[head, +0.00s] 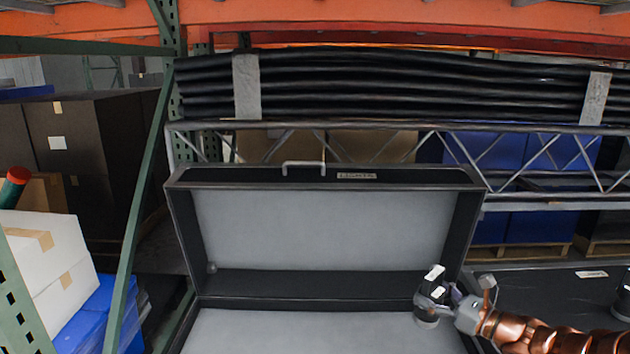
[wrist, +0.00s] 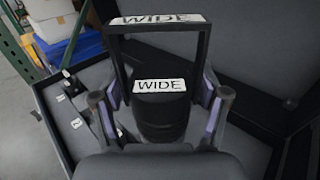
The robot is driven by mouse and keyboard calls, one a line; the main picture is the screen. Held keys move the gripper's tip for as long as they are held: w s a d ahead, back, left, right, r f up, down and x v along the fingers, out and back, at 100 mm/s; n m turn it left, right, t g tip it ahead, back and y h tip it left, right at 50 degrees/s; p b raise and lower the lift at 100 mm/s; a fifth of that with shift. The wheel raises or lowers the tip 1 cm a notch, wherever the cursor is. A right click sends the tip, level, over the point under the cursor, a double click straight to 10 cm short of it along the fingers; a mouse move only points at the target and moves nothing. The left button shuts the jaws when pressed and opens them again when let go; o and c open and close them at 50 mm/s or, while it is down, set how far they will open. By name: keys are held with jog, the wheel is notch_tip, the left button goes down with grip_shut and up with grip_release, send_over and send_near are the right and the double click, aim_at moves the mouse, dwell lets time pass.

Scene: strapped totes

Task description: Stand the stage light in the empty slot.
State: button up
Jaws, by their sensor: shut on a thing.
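The stage light (head: 430,297) is a small black lamp with white labels, held over the right part of an open case (head: 325,276). In the wrist view the stage light (wrist: 160,112) shows a black body, a square yoke and labels reading WIDE. My gripper (head: 452,300) is shut on it; in the wrist view the fingers of my gripper (wrist: 162,98) flank the body on both sides. The case has a black rim and a grey lining, with its lid raised at the back. The empty slot cannot be made out; the light and my gripper hide much of the case floor.
Small white tags (wrist: 76,123) show inside the case at left in the wrist view. A dark surface (head: 550,290) lies right of the case. White boxes (head: 45,260) and blue totes (head: 85,320) stand at left beyond a green rack post (head: 140,190). Black bundles lie on a truss behind.

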jog(key=w+a+n+g+y, duration=0.2)
jog(key=a+n+g+y, duration=0.1)
jog(key=a, duration=0.7)
notch_tip(320, 180, up, 18)
jog(key=p, duration=2.5)
jog(key=shift+s+d+m+p, duration=0.25)
jog(key=shift+d+m+p, duration=0.05)
jog(key=shift+d+p, duration=0.1)
